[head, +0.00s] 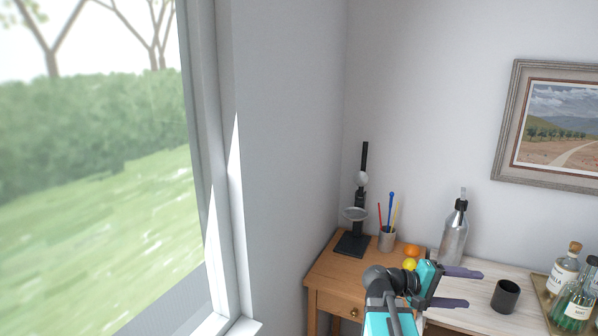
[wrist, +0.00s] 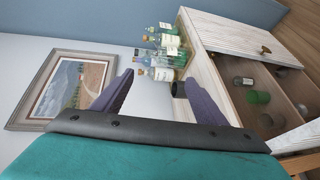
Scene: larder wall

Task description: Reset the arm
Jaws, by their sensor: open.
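My gripper (head: 462,287) is open with nothing between its purple fingers. In the head view it hangs above the front of the counter, pointing right, at the end of my teal and black arm. In the wrist view the two purple fingers of my gripper (wrist: 160,88) stand wide apart, with bottles seen beyond them. The wrist view is turned on its side.
A black cup (head: 505,296) stands right of my gripper. A steel siphon bottle (head: 454,238), an orange (head: 411,250), a yellow fruit (head: 409,264), a pen cup (head: 387,239) and a black stand (head: 352,243) are behind. Glass bottles (head: 575,300) stand on a tray. An open drawer (wrist: 270,100) holds glassware.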

